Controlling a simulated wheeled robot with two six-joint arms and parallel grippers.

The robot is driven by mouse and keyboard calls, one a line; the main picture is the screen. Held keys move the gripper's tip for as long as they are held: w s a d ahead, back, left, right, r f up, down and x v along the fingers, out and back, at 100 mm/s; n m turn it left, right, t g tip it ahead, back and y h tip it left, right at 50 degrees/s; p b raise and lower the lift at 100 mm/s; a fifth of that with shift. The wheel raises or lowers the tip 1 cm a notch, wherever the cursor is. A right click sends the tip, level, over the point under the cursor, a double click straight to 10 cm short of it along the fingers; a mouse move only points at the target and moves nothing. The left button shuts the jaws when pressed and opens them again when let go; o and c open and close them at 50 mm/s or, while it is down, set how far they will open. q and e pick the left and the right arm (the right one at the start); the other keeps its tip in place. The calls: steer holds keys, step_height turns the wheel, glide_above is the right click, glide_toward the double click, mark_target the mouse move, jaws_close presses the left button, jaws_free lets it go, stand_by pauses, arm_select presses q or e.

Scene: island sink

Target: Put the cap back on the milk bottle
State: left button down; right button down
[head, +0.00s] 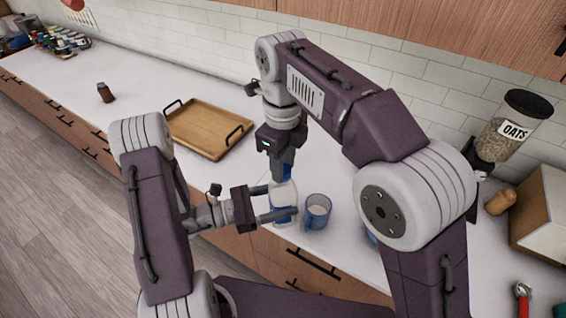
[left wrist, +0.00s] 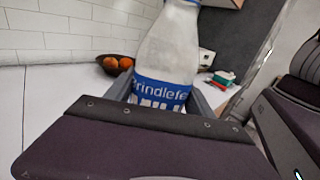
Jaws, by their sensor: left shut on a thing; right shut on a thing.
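The milk bottle (head: 284,192) stands upright near the counter's front edge, white with a blue label. My left gripper (head: 291,203) comes in level from the left and is shut around the bottle's body. In the left wrist view the bottle (left wrist: 168,50) sits between the fingers at its blue label; its top is out of frame. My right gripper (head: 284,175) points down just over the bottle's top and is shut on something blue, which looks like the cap. The fingers hide most of it and the bottle's mouth, so I cannot tell whether cap and bottle touch.
A blue mug (head: 317,211) stands close to the right of the bottle. A wooden tray (head: 190,140) lies behind to the left, with a small brown bottle (head: 104,92) farther left. An oats dispenser (head: 505,130) stands at the right. The left counter is mostly clear.

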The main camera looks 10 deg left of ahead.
steer(key=m, duration=0.3)
steer(key=c, duration=1)
jaws_free()
steer(key=shift+r, duration=2.3)
